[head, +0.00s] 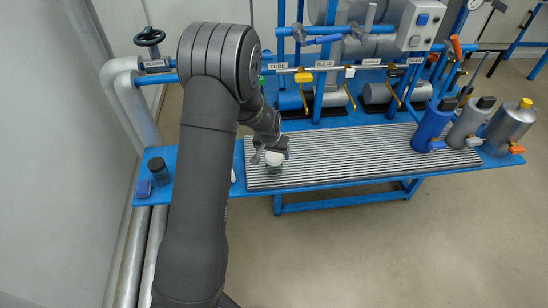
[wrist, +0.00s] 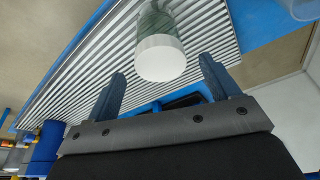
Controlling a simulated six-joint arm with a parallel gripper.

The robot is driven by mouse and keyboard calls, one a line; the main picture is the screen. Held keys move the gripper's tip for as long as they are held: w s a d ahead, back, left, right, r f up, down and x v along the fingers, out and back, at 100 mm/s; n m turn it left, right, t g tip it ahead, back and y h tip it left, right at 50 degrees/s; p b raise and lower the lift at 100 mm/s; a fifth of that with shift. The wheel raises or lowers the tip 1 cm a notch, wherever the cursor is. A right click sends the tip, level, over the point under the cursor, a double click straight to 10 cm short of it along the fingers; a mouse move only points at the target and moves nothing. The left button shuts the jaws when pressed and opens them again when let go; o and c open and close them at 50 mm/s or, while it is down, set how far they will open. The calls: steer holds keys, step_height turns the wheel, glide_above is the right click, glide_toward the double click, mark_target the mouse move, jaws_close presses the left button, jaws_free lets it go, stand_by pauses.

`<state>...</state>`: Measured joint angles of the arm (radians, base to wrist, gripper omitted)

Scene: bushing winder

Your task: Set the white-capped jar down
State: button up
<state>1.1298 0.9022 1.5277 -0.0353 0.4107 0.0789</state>
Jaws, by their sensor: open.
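The white-capped jar (head: 274,169) has a greenish body and is at the left end of the ribbed grey mat (head: 350,151), near its front edge. It appears to stand upright on the mat. In the wrist view its white cap (wrist: 160,58) faces me and its green body points away. My gripper (head: 270,152) is at the jar's top in the head view. In the wrist view my gripper (wrist: 163,66) is open, with a finger on each side of the cap and a gap on both sides. How deep the cap sits between the fingers is unclear.
A dark jar (head: 157,170) and a small blue block (head: 144,189) are on the blue bench's left end. Blue, grey and silver cylinders (head: 508,127) stand at the right. Pipes and yellow-handled valves (head: 303,77) run behind the mat. The mat's middle is clear.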

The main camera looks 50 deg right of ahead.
mark_target(274, 155)
steer(key=shift+v, duration=2.8)
steer(key=x, duration=1.2)
steer(key=shift+f, duration=0.2)
steer(key=shift+r, duration=1.1)
